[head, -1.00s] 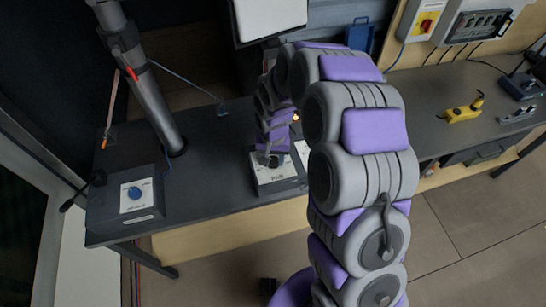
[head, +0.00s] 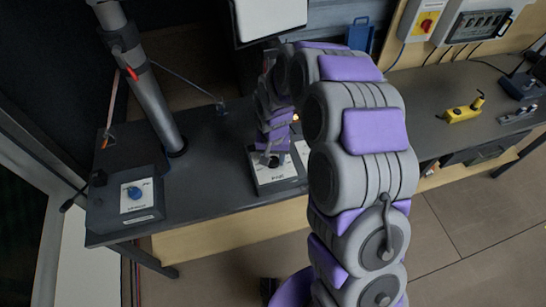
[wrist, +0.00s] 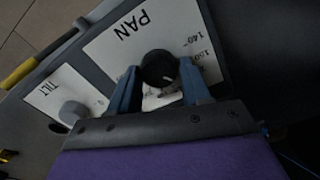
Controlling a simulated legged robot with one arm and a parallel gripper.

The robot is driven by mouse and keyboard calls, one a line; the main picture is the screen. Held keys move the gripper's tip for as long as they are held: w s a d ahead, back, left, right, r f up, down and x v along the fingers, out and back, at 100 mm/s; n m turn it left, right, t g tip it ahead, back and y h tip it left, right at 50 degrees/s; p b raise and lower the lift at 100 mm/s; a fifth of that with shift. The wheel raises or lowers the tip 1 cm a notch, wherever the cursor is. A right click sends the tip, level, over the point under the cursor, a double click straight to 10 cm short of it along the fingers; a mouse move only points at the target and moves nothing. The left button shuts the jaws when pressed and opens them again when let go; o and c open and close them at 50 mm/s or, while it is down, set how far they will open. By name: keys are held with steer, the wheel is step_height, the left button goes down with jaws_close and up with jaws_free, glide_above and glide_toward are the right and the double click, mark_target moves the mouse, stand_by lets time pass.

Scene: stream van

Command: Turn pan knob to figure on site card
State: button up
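The black pan knob (wrist: 160,68) with a short white pointer mark sits on a white plate lettered PAN (wrist: 112,45) in the wrist view. The mark points to the lower right in the picture. Scale figures, one reading 140, show right of the knob; others are partly hidden. My gripper (wrist: 159,72) has its two blue fingers on either side of the knob. Whether they press on it cannot be told. In the head view my gripper (head: 270,160) is over the control box (head: 278,186) on the bench. I cannot make out a site card for certain.
A grey tilt knob (wrist: 72,110) stands beside the pan plate. In the head view, a box with a blue knob (head: 134,192) is at the left, near a grey pole (head: 150,105). A yellow tool (head: 463,111) lies at the right. Bare bench lies between the boxes.

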mark_target(272, 160)
steer(key=o, duration=0.4)
steer(key=shift+a, duration=0.1)
steer(key=shift+r, duration=0.1)
step_height(272, 160, up, 17)
steer(key=p, duration=0.3)
steer(key=shift+p, duration=0.3)
